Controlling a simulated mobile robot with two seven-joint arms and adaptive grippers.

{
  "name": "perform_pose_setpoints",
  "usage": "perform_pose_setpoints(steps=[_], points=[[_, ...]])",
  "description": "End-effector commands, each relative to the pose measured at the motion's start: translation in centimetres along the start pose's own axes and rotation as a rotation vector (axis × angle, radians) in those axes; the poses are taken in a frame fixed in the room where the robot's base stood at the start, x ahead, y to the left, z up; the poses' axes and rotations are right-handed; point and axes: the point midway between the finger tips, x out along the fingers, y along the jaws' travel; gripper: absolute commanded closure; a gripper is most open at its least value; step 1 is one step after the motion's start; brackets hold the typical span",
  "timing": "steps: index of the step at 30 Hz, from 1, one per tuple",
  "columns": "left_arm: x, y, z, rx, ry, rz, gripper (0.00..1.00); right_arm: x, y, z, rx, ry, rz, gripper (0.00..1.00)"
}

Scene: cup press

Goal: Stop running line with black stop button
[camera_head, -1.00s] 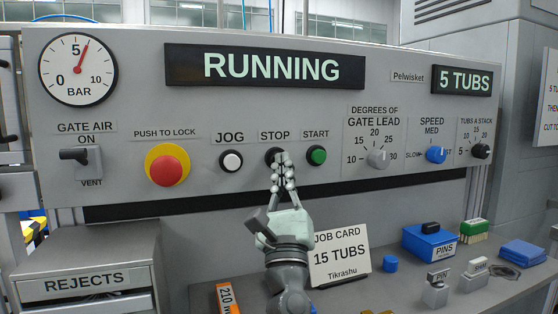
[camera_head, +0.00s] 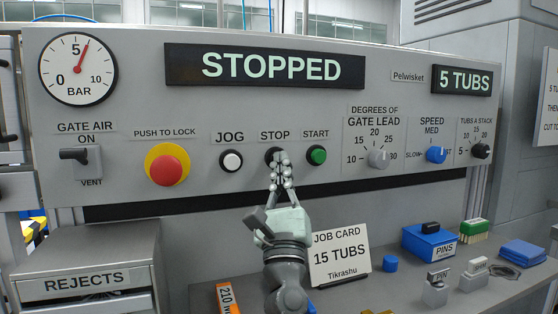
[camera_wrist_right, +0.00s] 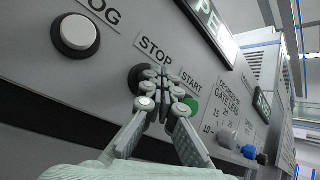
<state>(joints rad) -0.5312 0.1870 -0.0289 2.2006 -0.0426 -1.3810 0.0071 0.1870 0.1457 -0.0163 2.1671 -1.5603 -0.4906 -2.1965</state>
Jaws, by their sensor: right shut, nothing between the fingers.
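The black stop button (camera_head: 273,155) sits under the STOP label, between the white jog button (camera_head: 231,161) and the green start button (camera_head: 317,155). My right gripper (camera_head: 281,156) is shut and empty, with its fingertips at the stop button and partly covering it. The right wrist view shows the fingertips (camera_wrist_right: 160,78) over the right part of the stop button (camera_wrist_right: 138,78); whether they touch it I cannot tell. The display (camera_head: 272,66) reads STOPPED. My left gripper is not in view.
A red push-to-lock button (camera_head: 167,166) is at the left of the panel. Knobs for gate lead (camera_head: 378,158) and speed (camera_head: 437,155) are at the right. A job card (camera_head: 340,256) reading 15 TUBS stands on the shelf below. The tub display (camera_head: 466,82) reads 5 TUBS.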

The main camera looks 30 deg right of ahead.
Motion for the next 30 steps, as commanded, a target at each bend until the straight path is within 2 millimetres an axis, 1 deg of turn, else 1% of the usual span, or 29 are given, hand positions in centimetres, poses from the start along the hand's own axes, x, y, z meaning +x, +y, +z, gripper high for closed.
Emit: perform_pose_setpoints(steps=[9,17,30], points=[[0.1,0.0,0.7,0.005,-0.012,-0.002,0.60,0.2,0.1,-0.1,-0.001,0.000,-0.001,1.00],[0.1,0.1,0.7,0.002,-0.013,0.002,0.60,0.1,0.1,-0.1,-0.001,0.000,0.000,1.00],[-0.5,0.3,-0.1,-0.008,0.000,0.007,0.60,-1.2,-0.9,0.9,0.000,0.001,0.000,1.00]])
